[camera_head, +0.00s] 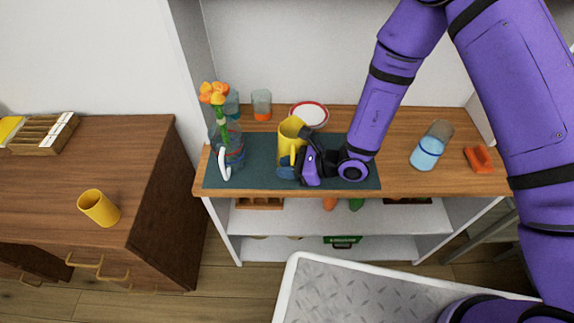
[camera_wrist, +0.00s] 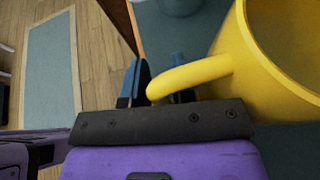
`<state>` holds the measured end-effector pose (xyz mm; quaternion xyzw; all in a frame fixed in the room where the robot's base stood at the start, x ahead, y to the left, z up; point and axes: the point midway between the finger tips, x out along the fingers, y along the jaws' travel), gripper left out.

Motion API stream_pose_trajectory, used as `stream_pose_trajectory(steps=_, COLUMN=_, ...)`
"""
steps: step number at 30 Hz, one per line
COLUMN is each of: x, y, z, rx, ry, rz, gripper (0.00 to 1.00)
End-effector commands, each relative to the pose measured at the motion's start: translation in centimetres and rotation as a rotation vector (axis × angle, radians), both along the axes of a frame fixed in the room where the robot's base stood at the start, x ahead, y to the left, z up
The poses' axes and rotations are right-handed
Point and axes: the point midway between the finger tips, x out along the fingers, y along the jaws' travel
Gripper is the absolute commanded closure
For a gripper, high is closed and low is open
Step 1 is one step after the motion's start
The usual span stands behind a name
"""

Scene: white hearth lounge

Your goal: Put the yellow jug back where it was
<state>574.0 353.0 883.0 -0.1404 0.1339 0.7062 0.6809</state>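The yellow jug (camera_head: 289,138) is over the dark teal mat (camera_head: 355,182) on the wooden shelf top, roughly upright. Whether its base touches the mat is hidden. My gripper (camera_head: 290,170) is at the jug's near side. In the wrist view, the jug (camera_wrist: 270,62) fills the upper right, with its handle pointing left. The blue fingers of my gripper (camera_wrist: 160,88) are close together around the handle's end, and one finger is partly hidden behind the handle.
A glass vase (camera_head: 233,150) with orange flowers stands left of the jug. A glass (camera_head: 262,105) and a red-rimmed plate (camera_head: 309,114) are behind. A blue-filled glass (camera_head: 428,150) and an orange object (camera_head: 478,159) are right.

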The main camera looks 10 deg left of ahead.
Motion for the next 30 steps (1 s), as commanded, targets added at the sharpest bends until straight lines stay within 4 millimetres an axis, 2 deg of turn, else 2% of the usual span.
stream_pose_trajectory(steps=2, x=0.0, y=0.0, z=0.0, rx=0.000, ry=0.000, rz=0.000, gripper=0.61)
stream_pose_trajectory(steps=12, x=0.0, y=0.0, z=0.4, rx=0.001, ry=-0.001, rz=0.000, gripper=0.61)
stream_pose_trajectory(steps=14, x=0.1, y=-0.6, z=0.5, rx=0.000, ry=-0.001, rz=-0.002, gripper=0.61)
stream_pose_trajectory(steps=30, x=0.4, y=-9.5, z=4.2, rx=0.000, ry=0.000, rz=-0.002, gripper=0.61)
